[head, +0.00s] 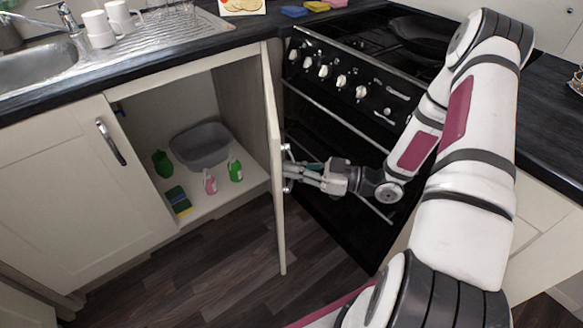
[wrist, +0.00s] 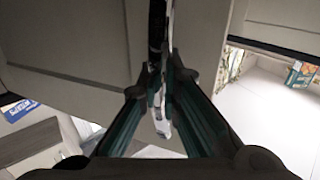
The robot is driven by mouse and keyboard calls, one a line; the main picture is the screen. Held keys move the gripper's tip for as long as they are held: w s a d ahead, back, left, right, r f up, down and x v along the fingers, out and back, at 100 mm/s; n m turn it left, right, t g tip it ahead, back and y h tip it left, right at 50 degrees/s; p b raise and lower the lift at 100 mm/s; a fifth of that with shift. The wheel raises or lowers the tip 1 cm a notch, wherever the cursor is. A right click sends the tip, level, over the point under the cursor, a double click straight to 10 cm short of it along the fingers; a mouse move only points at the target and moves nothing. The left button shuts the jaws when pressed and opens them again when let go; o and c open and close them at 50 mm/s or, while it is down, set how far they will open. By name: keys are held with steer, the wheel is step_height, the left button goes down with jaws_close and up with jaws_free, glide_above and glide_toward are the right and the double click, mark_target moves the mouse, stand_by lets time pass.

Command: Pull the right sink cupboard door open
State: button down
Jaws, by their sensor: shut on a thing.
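The right sink cupboard door (head: 277,215) stands wide open and shows almost edge-on in the head view, swung out beside the oven. My gripper (head: 296,172) is on the door's outer side, at its handle (head: 287,153), and is shut on it. In the wrist view the cream door panel (wrist: 75,42) fills the upper left, and the shiny handle (wrist: 160,122) runs between the two fingers of my gripper (wrist: 164,88). Much of the handle is hidden by the fingers in the head view.
The open cupboard holds a grey basin (head: 202,145), a pink bottle (head: 210,182), a green bottle (head: 235,170) and a sponge (head: 178,200). The black oven (head: 330,130) stands close to the right of the door. The closed left door (head: 85,190) is beside the opening. Dark floor (head: 220,260) in front is clear.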

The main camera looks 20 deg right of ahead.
steer(key=c, duration=1.8)
jaws_free()
steer(key=shift+s+a, duration=0.1)
